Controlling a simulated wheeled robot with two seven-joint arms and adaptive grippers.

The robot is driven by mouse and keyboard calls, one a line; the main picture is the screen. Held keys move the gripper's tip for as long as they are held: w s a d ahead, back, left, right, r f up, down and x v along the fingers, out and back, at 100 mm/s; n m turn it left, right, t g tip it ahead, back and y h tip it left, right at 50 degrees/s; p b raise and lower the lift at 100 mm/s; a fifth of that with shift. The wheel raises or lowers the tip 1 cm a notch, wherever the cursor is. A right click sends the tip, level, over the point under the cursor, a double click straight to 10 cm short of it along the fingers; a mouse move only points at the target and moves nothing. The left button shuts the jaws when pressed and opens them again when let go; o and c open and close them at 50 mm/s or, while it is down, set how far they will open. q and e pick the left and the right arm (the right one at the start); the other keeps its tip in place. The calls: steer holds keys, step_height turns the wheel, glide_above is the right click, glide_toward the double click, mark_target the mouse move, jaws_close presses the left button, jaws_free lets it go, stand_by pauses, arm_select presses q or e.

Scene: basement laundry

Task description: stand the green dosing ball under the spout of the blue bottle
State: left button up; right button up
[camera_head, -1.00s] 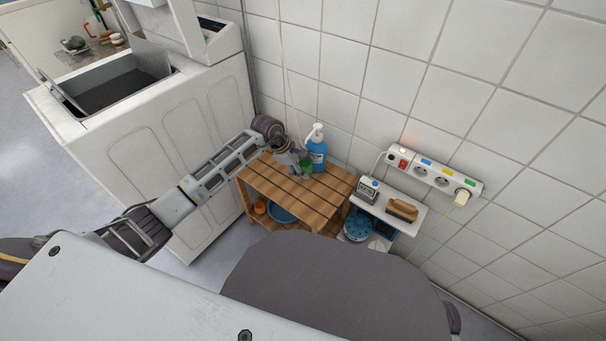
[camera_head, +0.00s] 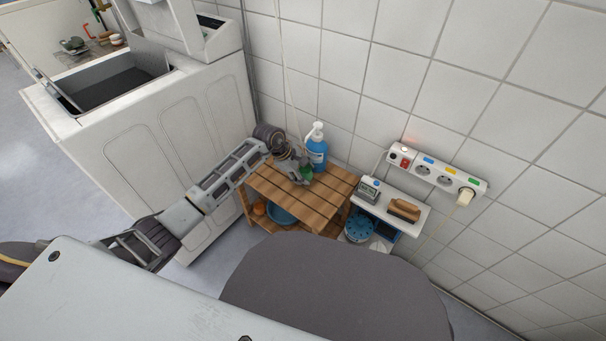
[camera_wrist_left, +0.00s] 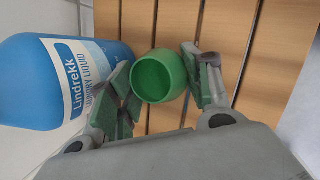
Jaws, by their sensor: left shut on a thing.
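The blue bottle (camera_head: 317,155), with a white pump spout (camera_head: 315,131), stands upright at the back of the slatted wooden table. My left gripper (camera_head: 303,175) is over the table just in front of the bottle, shut on the green dosing ball (camera_head: 307,172). In the left wrist view the ball (camera_wrist_left: 158,77) sits between the two green-padded fingers (camera_wrist_left: 163,88), its open mouth facing the camera. The bottle (camera_wrist_left: 50,85) is close beside the left finger there; its spout is out of that view. I cannot tell whether the ball touches the table. My right gripper is not in view.
The wooden table (camera_head: 318,205) has bare slats in front and to the right. A white shelf (camera_head: 385,204) beside it holds a small timer (camera_head: 369,190) and a brush (camera_head: 404,210). A tiled wall with a power strip (camera_head: 435,172) stands behind; a white washer (camera_head: 160,130) is left.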

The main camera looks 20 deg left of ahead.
arm_select(q)
steer(key=shift+f, duration=0.1)
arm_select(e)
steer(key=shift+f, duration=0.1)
arm_select(q)
steer(key=o, duration=0.7)
steer(key=shift+r, duration=0.2)
steer(key=shift+s+a+r, duration=0.15)
steer(key=shift+a+r, duration=0.05)
steer(key=shift+r, duration=0.3)
steer(key=p+v, duration=0.3)
steer(key=v, duration=0.7)
steer(key=shift+a+r+p, duration=0.2)
steer(key=shift+r+p, duration=0.15)
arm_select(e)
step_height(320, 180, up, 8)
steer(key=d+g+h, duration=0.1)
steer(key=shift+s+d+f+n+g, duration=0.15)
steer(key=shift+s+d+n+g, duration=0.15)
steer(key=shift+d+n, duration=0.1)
arm_select(q)
steer(key=shift+s, duration=0.1)
